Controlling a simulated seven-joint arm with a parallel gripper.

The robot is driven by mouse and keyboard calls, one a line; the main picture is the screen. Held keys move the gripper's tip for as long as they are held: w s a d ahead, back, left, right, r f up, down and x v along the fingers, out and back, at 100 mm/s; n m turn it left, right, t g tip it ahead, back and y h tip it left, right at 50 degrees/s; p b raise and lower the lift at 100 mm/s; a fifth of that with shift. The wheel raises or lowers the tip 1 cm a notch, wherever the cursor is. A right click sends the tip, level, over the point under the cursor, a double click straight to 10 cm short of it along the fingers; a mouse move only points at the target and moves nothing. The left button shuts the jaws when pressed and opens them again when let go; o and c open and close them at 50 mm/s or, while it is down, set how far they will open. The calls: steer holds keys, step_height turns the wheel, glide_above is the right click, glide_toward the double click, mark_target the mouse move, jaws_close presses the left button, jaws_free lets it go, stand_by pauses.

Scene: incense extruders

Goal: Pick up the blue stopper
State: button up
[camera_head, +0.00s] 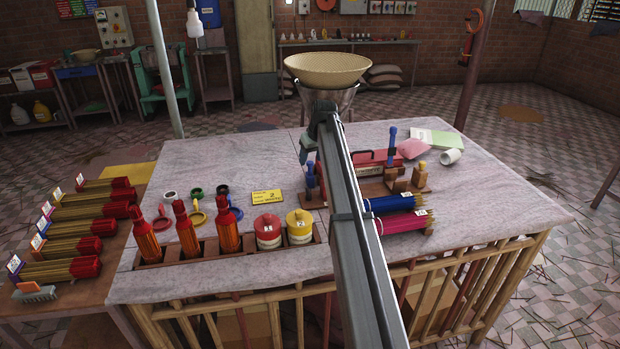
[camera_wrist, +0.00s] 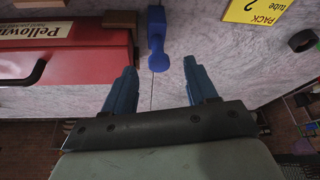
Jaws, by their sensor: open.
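The blue stopper (camera_head: 311,181) stands upright at the left end of the wooden rack, between the red box and the yellow card. In the wrist view the blue stopper (camera_wrist: 157,38) shows a rounded knob end pointing at my gripper (camera_wrist: 160,72). The knob lies just beyond the fingertips, roughly centred between them and apart from both. My gripper is open and empty. In the head view my gripper (camera_head: 308,156) hangs above the stopper, partly hidden by my arm. A second blue upright piece (camera_head: 392,140) stands right of my arm.
The red box (camera_head: 372,160) stands close beside the stopper, as the wrist view (camera_wrist: 70,65) also shows. The yellow card (camera_head: 266,197) lies left. Red extruders (camera_head: 228,232), lidded jars (camera_head: 299,226) and incense bundles (camera_head: 405,222) fill the front.

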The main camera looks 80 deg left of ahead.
mark_target(310, 162)
steer(key=shift+x, duration=2.8)
steer(key=shift+a+r, duration=0.1)
steer(key=shift+a, duration=0.05)
steer(key=shift+c, duration=0.2)
jaws_close()
